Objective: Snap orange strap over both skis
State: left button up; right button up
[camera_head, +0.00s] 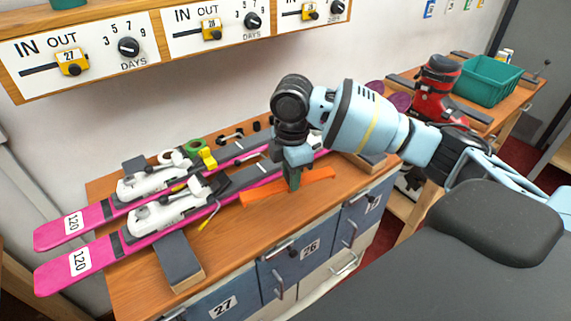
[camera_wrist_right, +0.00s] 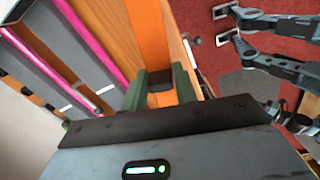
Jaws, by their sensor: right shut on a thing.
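Two pink skis with white bindings lie side by side, the near ski (camera_head: 105,255) and the far ski (camera_head: 90,218). The orange strap (camera_head: 262,192) lies along the bench's front edge, apart from the skis' front ends. My right gripper (camera_head: 293,186) points down onto the strap's middle. In the right wrist view, its green fingers (camera_wrist_right: 160,88) close on a dark block (camera_wrist_right: 160,97) at the orange strap (camera_wrist_right: 152,40). The fingers and wrist hide part of the strap and ski tails. My left gripper is not identifiable.
Dark rests (camera_head: 178,262) support the skis on the wooden bench (camera_head: 135,290). Numbered lockers (camera_head: 290,262) are below its front edge. A green roll (camera_head: 195,148) and yellow item (camera_head: 207,158) sit behind. A red boot (camera_head: 436,88) and teal bin (camera_head: 486,80) stand right.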

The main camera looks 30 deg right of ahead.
jog(key=s+a+f+m, duration=0.1)
jog(key=s+a+m, duration=0.6)
jog(key=m, duration=0.9)
jog(key=shift+s, duration=1.3)
